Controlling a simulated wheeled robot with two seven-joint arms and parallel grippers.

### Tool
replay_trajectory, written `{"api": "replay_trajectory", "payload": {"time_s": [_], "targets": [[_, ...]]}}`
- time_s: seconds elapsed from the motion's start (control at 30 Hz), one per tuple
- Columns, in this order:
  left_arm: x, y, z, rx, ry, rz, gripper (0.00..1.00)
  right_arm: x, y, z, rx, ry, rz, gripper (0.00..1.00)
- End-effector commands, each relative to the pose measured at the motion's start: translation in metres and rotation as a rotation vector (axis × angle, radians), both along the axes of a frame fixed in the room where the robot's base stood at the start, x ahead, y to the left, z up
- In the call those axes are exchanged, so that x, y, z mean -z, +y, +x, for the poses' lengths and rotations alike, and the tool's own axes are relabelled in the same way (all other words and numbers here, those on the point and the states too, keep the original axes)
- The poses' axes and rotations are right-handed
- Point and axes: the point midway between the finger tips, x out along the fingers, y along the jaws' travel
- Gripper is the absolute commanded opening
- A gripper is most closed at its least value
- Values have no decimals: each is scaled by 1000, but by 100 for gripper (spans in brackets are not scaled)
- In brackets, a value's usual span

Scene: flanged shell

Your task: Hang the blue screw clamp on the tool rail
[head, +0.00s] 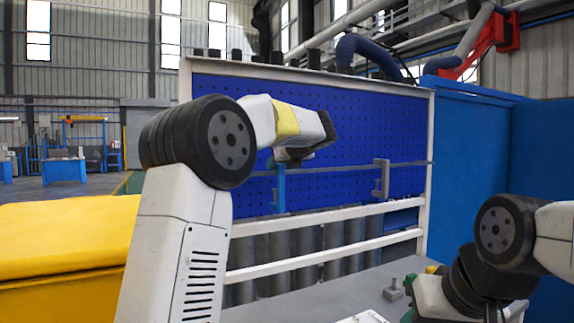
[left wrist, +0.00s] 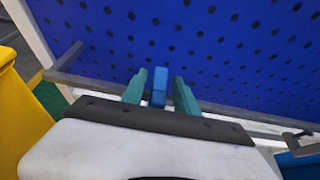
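The blue screw clamp (head: 281,188) hangs upright below my left gripper, at the left part of the grey tool rail (head: 340,167). Its bar crosses the rail in the head view; whether its top bears on the rail is hidden by the gripper. In the left wrist view the blue clamp (left wrist: 159,86) stands between the two green fingers of my left gripper (left wrist: 160,82), with a narrow gap on each side. My right gripper (head: 407,300) is low at the right, over the bench, its green fingertips apart and nothing seen between them.
A grey clamp (head: 381,180) hangs on the rail farther right. A blue perforated panel (head: 370,125) stands behind the rail. White frame bars (head: 320,260) cross below. A small grey piece (head: 394,290) stands on the bench (head: 345,295). A yellow cabinet (head: 60,240) is at left.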

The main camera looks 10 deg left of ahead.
Motion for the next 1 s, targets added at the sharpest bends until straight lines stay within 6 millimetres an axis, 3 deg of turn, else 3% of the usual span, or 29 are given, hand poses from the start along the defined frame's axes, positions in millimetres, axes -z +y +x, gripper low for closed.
{"api": "replay_trajectory", "payload": {"time_s": [0.43,0.83,1.0], "targets": [[-1,-5,-6,2,3,0,45,0,0,0,0,0,0,36],[-26,-37,-53,3,1,0,45,0,0,0,0,0,0,36],[-21,-30,-72,-30,-8,-88,45,0,0,0,0,0,0,36]]}}
